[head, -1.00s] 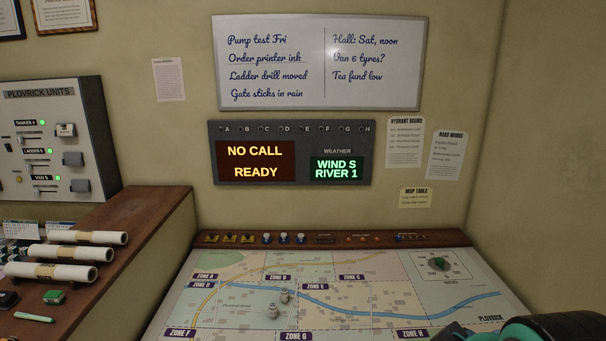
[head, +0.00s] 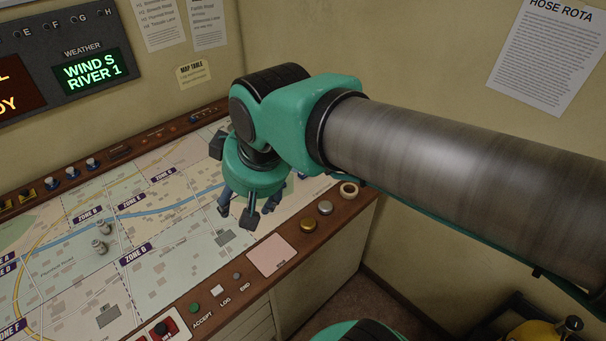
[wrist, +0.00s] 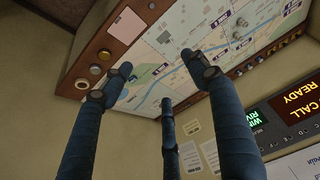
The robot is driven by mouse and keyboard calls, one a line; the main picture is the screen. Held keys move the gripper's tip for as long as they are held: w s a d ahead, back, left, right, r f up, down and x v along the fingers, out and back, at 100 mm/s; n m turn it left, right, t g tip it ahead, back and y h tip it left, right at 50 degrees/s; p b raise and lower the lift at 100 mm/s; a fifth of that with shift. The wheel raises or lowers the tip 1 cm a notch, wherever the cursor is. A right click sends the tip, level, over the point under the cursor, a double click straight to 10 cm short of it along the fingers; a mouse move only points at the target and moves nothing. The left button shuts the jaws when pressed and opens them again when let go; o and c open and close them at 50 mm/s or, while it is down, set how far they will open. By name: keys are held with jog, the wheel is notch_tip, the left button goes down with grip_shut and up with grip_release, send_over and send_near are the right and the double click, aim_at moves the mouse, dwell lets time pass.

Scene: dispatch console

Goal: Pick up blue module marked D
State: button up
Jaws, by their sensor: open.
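I cannot make out a blue module marked D in any view. My gripper (head: 246,208) hangs over the right part of the map table (head: 180,262) in the head view, with its dark blue fingers spread and pointing down. In the wrist view my gripper (wrist: 160,76) also shows spread fingers with nothing between them. Part of the map behind my gripper and arm is hidden.
Two small pale pieces (head: 101,237) stand on the map. The front rail holds an accept button (head: 194,308), a pink pad (head: 272,256), brass and silver knobs (head: 307,225) and a tape roll (head: 349,190). Blue-and-white knobs (head: 92,163) line the back rail.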

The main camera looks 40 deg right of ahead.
jog(key=w+d+f+g, duration=0.1)
jog(key=w+d+f, duration=0.2)
jog(key=w+d, duration=0.8)
jog(key=w+d+f+g, duration=0.1)
jog(key=w+d+f, duration=0.3)
jog(key=w+d, duration=0.7)
jog(key=w+d+f+g, duration=0.1)
jog(key=w+d+f, duration=0.2)
jog(key=d+f, duration=0.7)
jog(key=w+d+f+p, duration=0.1)
jog(key=w+d+f, duration=0.3)
jog(key=d+f, duration=0.7)
jog(key=shift+w+d+f+g, duration=0.2)
jog(key=shift+d+g, duration=0.2)
jog(key=shift+d, duration=0.75)
send_over(305, 172)
jog(key=shift+f, duration=4.25)
